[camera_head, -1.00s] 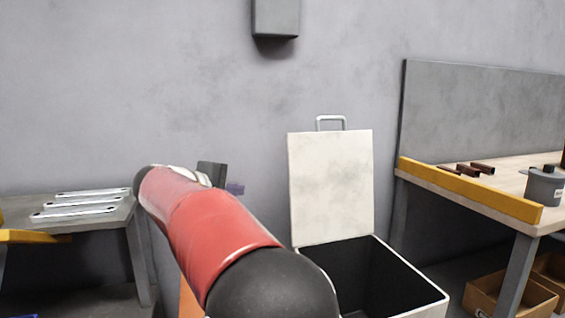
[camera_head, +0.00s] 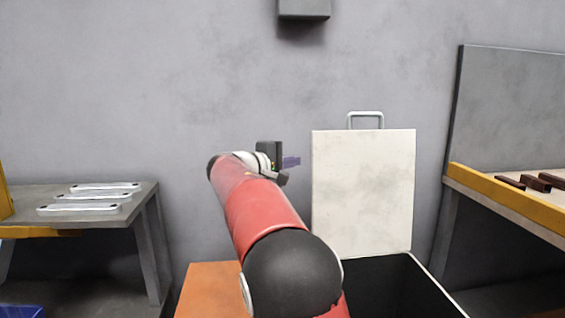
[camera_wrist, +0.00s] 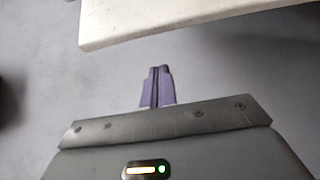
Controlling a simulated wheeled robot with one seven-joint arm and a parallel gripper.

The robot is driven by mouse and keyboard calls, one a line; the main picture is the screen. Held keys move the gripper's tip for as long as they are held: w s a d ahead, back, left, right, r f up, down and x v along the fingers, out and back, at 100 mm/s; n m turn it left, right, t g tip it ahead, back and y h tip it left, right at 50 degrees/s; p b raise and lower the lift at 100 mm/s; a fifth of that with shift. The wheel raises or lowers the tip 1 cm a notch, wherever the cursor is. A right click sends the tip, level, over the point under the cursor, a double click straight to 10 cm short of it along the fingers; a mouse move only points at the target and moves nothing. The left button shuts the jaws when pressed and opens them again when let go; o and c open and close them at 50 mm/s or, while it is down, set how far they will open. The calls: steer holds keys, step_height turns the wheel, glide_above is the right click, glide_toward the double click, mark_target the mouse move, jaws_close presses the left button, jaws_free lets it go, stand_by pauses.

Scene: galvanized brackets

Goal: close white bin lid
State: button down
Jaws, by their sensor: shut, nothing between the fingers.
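The white bin lid (camera_head: 362,192) stands upright, open, at the back of the bin, with a grey handle (camera_head: 365,114) on its top edge. The white bin (camera_head: 437,286) is open below it, and its inside is dark. My arm hides part of the bin's left side. My gripper (camera_head: 291,162) is left of the lid, near its upper part, and looks apart from it. In the wrist view my gripper's purple fingers (camera_wrist: 157,88) are together and empty. The lid's pale edge (camera_wrist: 165,25) crosses the top of that view, beyond the fingertips.
A grey bench (camera_head: 150,192) with several galvanized brackets (camera_head: 100,196) stands at the left. A workbench with a yellow edge (camera_head: 515,199) and dark bars (camera_head: 537,182) stands at the right. An orange box (camera_head: 207,288) is beside the bin. A grey wall box (camera_head: 304,9) hangs above.

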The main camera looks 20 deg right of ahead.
steer(key=shift+s+d+r, duration=0.15)
steer(key=shift+s+d, duration=1)
steer(key=shift+s, duration=0.05)
steer(key=shift+b, duration=0.35)
